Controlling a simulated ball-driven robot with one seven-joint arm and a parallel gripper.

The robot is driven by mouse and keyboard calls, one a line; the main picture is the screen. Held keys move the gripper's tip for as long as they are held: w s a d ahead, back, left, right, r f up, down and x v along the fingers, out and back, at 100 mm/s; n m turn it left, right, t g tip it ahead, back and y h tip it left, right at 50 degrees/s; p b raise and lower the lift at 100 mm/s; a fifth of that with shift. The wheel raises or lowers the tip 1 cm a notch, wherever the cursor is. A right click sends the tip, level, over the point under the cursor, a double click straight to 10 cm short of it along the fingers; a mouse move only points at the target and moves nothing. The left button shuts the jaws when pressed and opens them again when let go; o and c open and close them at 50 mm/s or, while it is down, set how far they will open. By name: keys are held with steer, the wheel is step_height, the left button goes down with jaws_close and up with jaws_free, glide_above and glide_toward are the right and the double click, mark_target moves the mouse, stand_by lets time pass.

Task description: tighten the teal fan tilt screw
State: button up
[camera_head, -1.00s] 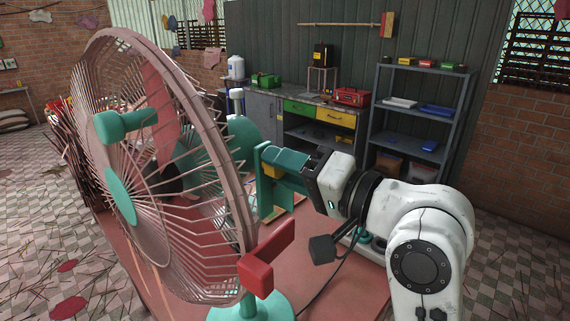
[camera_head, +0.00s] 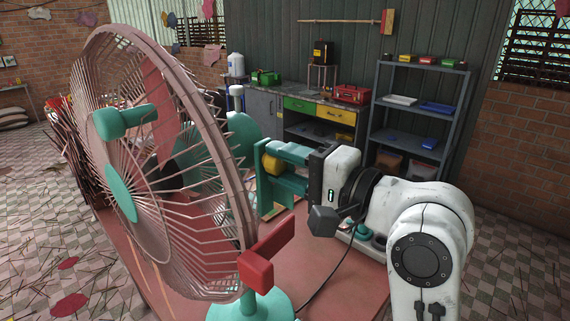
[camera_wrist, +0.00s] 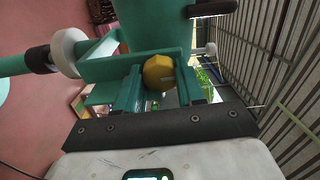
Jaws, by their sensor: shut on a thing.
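The fan's large round pink wire cage (camera_head: 205,80) fills the left of the head view, with a teal hub (camera_head: 121,193) and a teal base (camera_head: 255,306). The tilt screw has a faceted yellow knob (camera_head: 271,164) behind the cage; it also shows in the wrist view (camera_wrist: 159,73). My gripper (camera_head: 273,163) reaches in from the right, with one teal finger above the knob and one below. In the wrist view, the fingers of my gripper (camera_wrist: 159,80) sit on either side of the knob and are shut on it. The screw's shaft is hidden.
A red block (camera_head: 257,274) stands out near the cage's lower right edge. A dark cable (camera_head: 325,282) runs over the pink tabletop (camera_head: 345,287). A workbench (camera_head: 316,104) and a metal shelf (camera_head: 425,68) stand at the back. Wire bars fill the wrist view's right side.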

steer(key=shift+d+f, duration=0.1)
steer(key=o, duration=1)
steer(key=shift+o, duration=0.2)
steer(key=b+v, duration=0.3)
steer(key=v, duration=0.7)
steer(key=shift+s+d, duration=0.25)
steer(key=shift+d, duration=0.05)
steer(key=s+d+f+h, duration=0.1)
steer(key=d+f+h, duration=0.2)
steer(key=f, duration=0.7)
steer(key=s+d+f+g+h+b, duration=0.1)
steer(key=s+d+f+h, duration=0.2)
steer(key=f, duration=0.8)
steer(key=d+f+h, duration=0.3)
steer(key=d+f, duration=0.1)
steer(key=f, duration=0.6)
steer(key=s+d+f+n+g+h, duration=0.2)
steer(key=s+d+f, duration=0.4)
steer(key=s+f, duration=0.4)
steer(key=s+d+f+n+g+h+b, duration=0.1)
steer(key=s+d+f+n+g+h, duration=0.2)
steer(key=s+f, duration=0.6)
steer(key=s+d+g+h, duration=0.1)
steer(key=s+d+g, duration=0.1)
steer(key=s, duration=0.3)
steer(key=shift+d+f+g, duration=0.3)
steer(key=shift+d+f, duration=0.05)
steer(key=shift+d, duration=0.15)
